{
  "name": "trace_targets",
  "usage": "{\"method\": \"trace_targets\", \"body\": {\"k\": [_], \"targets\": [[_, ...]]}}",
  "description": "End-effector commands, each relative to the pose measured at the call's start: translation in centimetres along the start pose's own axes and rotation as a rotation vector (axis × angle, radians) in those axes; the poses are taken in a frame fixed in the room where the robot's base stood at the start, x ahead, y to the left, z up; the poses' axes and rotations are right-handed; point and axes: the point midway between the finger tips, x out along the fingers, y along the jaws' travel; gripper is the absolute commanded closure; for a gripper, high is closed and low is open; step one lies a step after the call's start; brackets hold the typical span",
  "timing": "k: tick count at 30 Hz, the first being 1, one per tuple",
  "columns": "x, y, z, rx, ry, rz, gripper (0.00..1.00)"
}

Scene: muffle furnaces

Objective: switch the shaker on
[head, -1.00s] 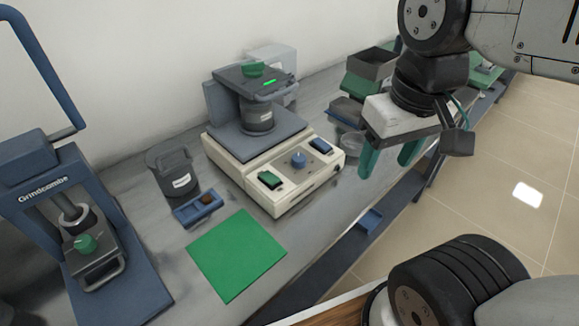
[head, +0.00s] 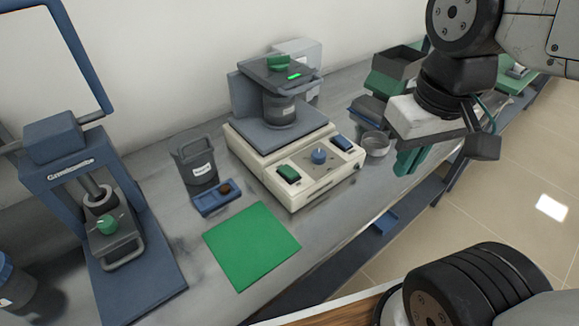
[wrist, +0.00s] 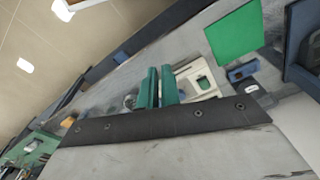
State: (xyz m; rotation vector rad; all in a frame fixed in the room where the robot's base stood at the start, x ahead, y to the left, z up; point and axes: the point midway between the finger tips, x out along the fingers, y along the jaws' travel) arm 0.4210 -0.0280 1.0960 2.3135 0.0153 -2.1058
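The shaker (head: 300,187) is a cream box on the bench with a grey platform on top. Its front panel carries a green rocker switch (head: 288,173), a blue round knob (head: 319,156) and a blue rocker switch (head: 342,142). A dark jar (head: 279,108) is clamped on the platform under a plate with a green knob. My gripper (head: 408,164) is to the right of the shaker, apart from it, with its green fingers together and nothing seen between them. The wrist view shows the fingers (wrist: 159,72) beside part of the shaker's panel (wrist: 196,72); the green switch (wrist: 204,83) shows there.
A glass dish (head: 376,145) stands between the shaker and my gripper. A green mat (head: 251,245), a small blue tray (head: 211,202) and a dark labelled beaker (head: 196,163) lie left. A blue press (head: 135,245) is further left. Stacked boxes (head: 385,82) stand behind.

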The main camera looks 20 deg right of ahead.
Motion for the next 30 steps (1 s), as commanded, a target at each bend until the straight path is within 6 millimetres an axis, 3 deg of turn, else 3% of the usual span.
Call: {"method": "trace_targets", "body": {"k": [5,14,20,30], "targets": [[1.0,-1.0,-1.6,-0.049,-0.083,-0.002,1.00],[2.3,-3.9,-7.9,-0.366,-0.196,-0.018,1.00],[3.8,-6.5,-12.6,-0.722,-0.249,-0.054,1.00],[6.8,-11.1,-20.4,-1.469,-0.261,-0.150,1.00]]}}
